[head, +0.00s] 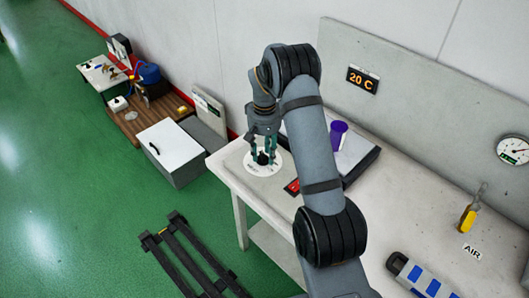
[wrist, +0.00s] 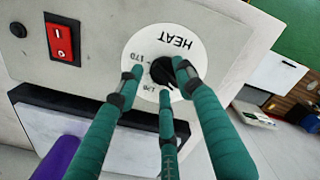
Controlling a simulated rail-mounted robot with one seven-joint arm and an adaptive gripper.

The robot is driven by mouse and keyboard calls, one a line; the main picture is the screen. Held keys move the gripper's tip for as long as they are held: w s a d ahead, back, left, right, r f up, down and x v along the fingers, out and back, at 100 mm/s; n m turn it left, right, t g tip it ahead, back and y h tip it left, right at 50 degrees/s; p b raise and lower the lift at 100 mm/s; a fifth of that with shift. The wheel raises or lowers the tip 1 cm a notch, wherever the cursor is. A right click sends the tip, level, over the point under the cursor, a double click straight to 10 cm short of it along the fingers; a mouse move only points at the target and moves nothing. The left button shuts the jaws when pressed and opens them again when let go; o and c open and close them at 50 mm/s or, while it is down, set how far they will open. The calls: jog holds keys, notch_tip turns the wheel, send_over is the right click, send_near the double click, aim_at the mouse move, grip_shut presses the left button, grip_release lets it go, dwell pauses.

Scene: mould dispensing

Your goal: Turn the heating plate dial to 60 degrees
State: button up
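The heating plate dial is a black knob (wrist: 162,70) on a round white disc (wrist: 188,29) marked HEAT, with temperature numbers partly covered by my fingers. In the head view the white disc (head: 250,166) shows at the left end of the bench. My gripper (wrist: 160,80) has three green fingers spread around the knob. The right fingertip overlaps the knob's edge, while a gap shows between the left fingertip and the knob. The heating plate (wrist: 70,128) lies beside the dial panel. A wall display (head: 362,80) reads 20 C.
A red rocker switch (wrist: 61,40) sits on the dial panel. A purple cup (head: 337,134) stands on the plate. A yellow-handled tool (head: 467,219), an AIR label (head: 472,252) and a gauge (head: 513,150) are at the right. A lower side table (head: 130,125) stands at the back left.

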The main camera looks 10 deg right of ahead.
aim_at(264, 156)
notch_tip(264, 156, up, 12)
dwell(0.6)
notch_tip(264, 156, down, 12)
jog(key=shift+f, duration=0.1)
dwell(0.7)
